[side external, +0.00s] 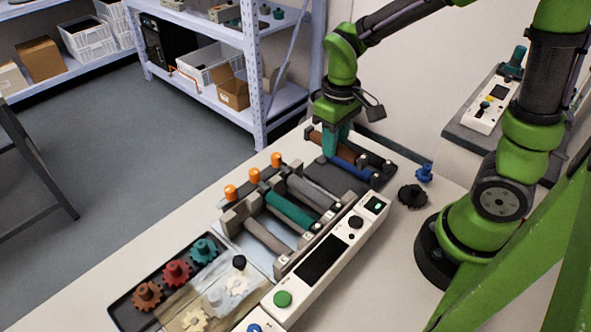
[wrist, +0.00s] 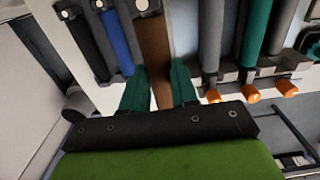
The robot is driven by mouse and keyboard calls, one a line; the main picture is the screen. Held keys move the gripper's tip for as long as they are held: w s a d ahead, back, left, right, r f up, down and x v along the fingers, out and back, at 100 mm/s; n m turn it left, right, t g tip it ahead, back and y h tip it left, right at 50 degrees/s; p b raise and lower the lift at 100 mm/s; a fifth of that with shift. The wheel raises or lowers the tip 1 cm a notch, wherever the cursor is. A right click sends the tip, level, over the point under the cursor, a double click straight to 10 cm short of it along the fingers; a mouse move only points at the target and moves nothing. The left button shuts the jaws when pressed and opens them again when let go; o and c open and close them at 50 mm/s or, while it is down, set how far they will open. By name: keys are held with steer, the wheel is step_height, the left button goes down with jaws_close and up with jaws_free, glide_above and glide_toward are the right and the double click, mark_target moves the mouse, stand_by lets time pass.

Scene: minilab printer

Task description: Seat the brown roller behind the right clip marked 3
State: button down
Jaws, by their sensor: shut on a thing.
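The brown roller (wrist: 155,55) lies between the two teal fingers of my gripper (wrist: 159,88), which is shut on it. In the side external view my gripper (side external: 334,146) is over the dark roller rack (side external: 320,176), with the brown roller (side external: 345,153) partly hidden behind the fingers. I cannot tell whether the roller is clear of the rack. The printer's roller bay holds a beige-grey roller (side external: 268,237), a teal roller (side external: 288,210) and a grey roller (side external: 308,191). Small number tags (side external: 307,237) mark the clips on its front side; I cannot read them clearly.
A blue roller (wrist: 117,42) and a black roller (wrist: 82,38) lie beside the brown one. Orange knobs (side external: 254,175) stand up along the bay's far side. A gear tray (side external: 150,318), a black gear (side external: 412,196) and a blue part (side external: 424,173) are on the table.

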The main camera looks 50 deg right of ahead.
steer(key=w+a+r, duration=0.1)
steer(key=a+r, duration=0.1)
steer(key=a, duration=0.9)
glide_above(268, 235)
steer(key=shift+f, duration=2.35)
steer(key=shift+f, duration=0.1)
steer(key=shift+f, duration=1.1)
steer(key=shift+f, duration=0.1)
steer(key=shift+f, duration=0.7)
